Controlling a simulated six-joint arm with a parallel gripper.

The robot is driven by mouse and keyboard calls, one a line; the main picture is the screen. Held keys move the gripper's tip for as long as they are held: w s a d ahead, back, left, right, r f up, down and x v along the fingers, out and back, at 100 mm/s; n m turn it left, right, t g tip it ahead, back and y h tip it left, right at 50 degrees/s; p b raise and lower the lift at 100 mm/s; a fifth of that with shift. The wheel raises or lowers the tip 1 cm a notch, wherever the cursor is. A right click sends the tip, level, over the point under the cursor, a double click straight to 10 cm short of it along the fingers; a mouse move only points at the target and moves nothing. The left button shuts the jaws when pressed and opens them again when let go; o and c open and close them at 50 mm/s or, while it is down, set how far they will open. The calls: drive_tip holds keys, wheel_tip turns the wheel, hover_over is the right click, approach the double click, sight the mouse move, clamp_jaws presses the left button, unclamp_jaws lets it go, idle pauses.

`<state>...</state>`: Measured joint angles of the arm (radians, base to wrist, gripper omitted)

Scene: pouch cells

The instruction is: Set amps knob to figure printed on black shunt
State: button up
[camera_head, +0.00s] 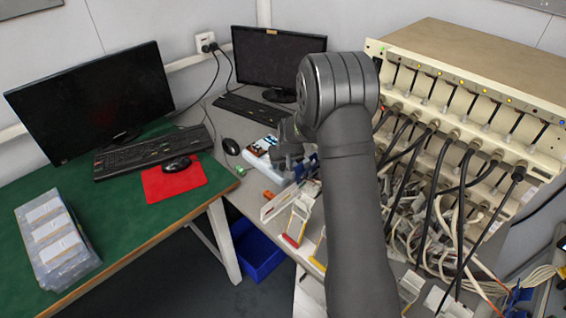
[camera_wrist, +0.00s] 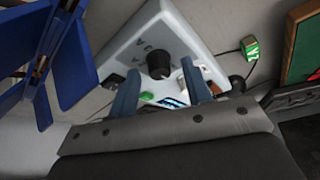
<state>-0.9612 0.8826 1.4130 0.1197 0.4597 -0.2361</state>
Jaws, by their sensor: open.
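A pale box (camera_wrist: 175,35) in the wrist view carries a black round knob (camera_wrist: 158,62). Dark marks, one like an "A", are on its face; the knob's setting is not readable. My gripper (camera_wrist: 160,68) is open, its two fingers on either side of the knob with gaps visible. A green part (camera_wrist: 148,96) and a bluish display patch (camera_wrist: 172,102) show between the fingers, partly hidden. In the head view my gripper (camera_head: 290,150) is over the grey bench beside a white box (camera_head: 261,147). I cannot pick out a black shunt or its printed figure.
Blue clips (camera_wrist: 72,65) stand close at the wrist view's left. A green tag (camera_wrist: 250,48) with white marks lies right of the box. The cell rack (camera_head: 470,85) with hanging black cables (camera_head: 438,185) crowds my arm's right. A mouse (camera_head: 231,146) lies left.

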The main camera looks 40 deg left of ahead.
drive_tip(key=shift+f, duration=0.1)
clamp_jaws()
drive_tip(key=shift+m, duration=0.3)
drive_tip(key=m+t, duration=0.1)
drive_tip(key=m, duration=0.1)
drive_tip(key=m+t+h, duration=0.1)
drive_tip(key=m, duration=0.2)
drive_tip(key=shift+s+a+m+h, duration=0.1)
drive_tip(key=shift+a+m+h, duration=0.1)
drive_tip(key=shift+m+h, duration=0.1)
drive_tip(key=m+h, duration=0.1)
drive_tip(key=m, duration=0.1)
drive_tip(key=m+h, duration=0.1)
drive_tip(key=m, duration=0.2)
drive_tip(key=shift+a+t, duration=0.1)
drive_tip(key=shift+t, duration=0.2)
drive_tip(key=shift+m, duration=0.4)
